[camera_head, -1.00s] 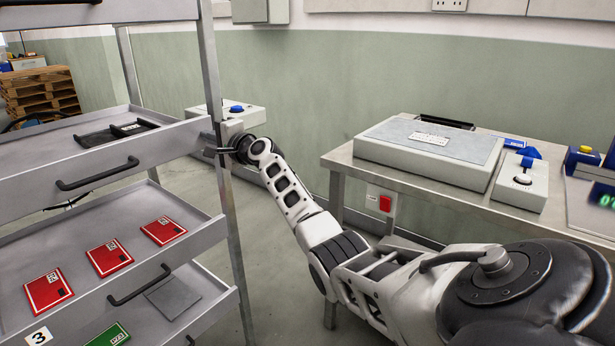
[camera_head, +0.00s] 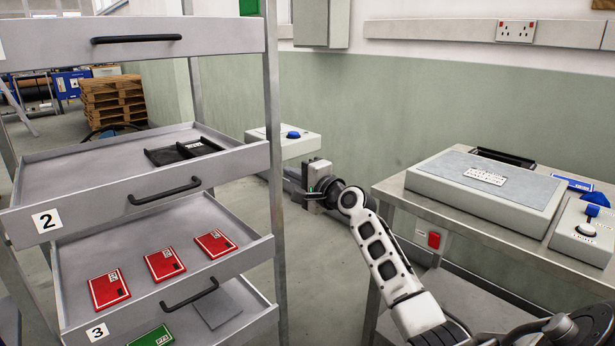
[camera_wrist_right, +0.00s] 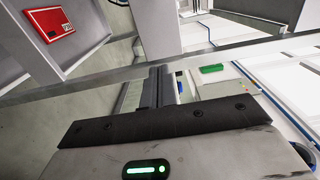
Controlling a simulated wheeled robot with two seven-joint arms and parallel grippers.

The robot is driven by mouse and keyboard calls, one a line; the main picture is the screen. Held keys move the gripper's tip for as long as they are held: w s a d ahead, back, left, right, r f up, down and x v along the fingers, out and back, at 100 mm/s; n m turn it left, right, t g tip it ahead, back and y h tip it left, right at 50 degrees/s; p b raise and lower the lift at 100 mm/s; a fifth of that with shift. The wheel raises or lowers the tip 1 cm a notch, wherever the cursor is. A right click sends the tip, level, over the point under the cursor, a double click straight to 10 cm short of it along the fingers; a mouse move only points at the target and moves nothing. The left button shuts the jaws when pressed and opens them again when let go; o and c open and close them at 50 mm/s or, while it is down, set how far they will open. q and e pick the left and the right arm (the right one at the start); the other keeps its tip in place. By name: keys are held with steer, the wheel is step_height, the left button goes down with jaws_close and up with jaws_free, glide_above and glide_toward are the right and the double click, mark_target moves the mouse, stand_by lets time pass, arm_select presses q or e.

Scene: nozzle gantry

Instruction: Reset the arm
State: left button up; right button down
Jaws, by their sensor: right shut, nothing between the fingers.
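My right arm (camera_head: 385,262) reaches from the lower right toward the drawer rack. Its gripper (camera_head: 290,184) is just to the right of the rack's front upright in the head view, with its fingertips toward the rack. The fingers also show in the right wrist view (camera_wrist_right: 165,86), shut and empty. Whether the fingertips touch the upright cannot be told. My left gripper is in neither view.
The rack has open drawers (camera_head: 100,195), one with a black tray (camera_head: 183,151), one with several red cards (camera_head: 164,263). A blue-button box (camera_head: 290,143) stands behind the gripper. A workbench (camera_head: 455,218) with a grey panel box (camera_head: 486,187) is at the right.

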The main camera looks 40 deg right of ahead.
steer(key=s+a+f+n+g+y, duration=0.1)
steer(key=s+a+f+n+g, duration=0.1)
steer(key=s+a+f+n, duration=0.6)
steer(key=s+a+f+n+g, duration=0.1)
steer(key=s+a+f+g, duration=0.1)
steer(key=s+a+f, duration=0.65)
steer(key=s+a+f+n+g+y, duration=0.1)
steer(key=s+a+f+n, duration=0.4)
steer(key=s+a, duration=0.2)
steer(key=s+a+f+n+g, duration=0.2)
steer(key=s+a+f+n, duration=0.3)
steer(key=s+a, duration=0.2)
steer(key=shift+s+a+f+n+y, duration=0.2)
steer(key=shift+s+a+n+y, duration=0.15)
steer(key=shift+s, duration=0.55)
